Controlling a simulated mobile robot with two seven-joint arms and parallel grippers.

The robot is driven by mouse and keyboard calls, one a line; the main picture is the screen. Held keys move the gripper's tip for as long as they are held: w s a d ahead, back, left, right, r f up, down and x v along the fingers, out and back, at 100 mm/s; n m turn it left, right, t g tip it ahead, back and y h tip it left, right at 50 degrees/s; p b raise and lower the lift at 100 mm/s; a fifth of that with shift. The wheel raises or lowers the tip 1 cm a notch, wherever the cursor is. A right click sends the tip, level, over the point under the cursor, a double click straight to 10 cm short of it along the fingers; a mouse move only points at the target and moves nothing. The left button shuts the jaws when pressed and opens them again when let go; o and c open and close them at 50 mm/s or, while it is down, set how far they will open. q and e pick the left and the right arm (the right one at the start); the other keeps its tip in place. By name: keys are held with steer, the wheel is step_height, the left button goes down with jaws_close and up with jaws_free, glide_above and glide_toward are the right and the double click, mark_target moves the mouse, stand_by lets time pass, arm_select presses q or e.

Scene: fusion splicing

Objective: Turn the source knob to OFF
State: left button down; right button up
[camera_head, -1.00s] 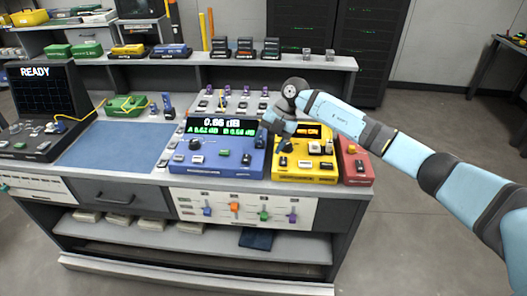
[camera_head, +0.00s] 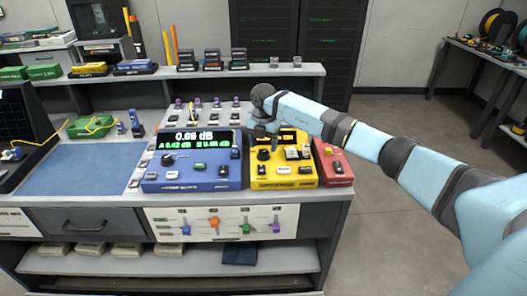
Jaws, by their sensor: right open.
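The yellow unit (camera_head: 284,182) stands on the bench, with an orange-lit display partly hidden by my arm. A black knob (camera_head: 263,155) sits on its left side, and it looks like the source knob. Its label and pointer setting are too small to read. My right gripper (camera_head: 261,136) is open and points down, just above and behind this knob in the picture. I see no clear contact with the knob, and the small fingers are hard to make out. My left gripper is not in view.
A blue meter (camera_head: 193,182) with a lit dB display and its own black knob (camera_head: 168,160) stands close on the left. A red unit (camera_head: 332,168) adjoins on the right. A blue mat (camera_head: 80,168) lies clear further left. A raised shelf (camera_head: 215,78) runs behind.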

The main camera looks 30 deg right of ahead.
mark_target(264, 155)
steer(key=shift+f, duration=1.4)
steer(key=shift+c, duration=0.4)
steer(key=c, duration=0.8)
steer(key=shift+c, duration=0.2)
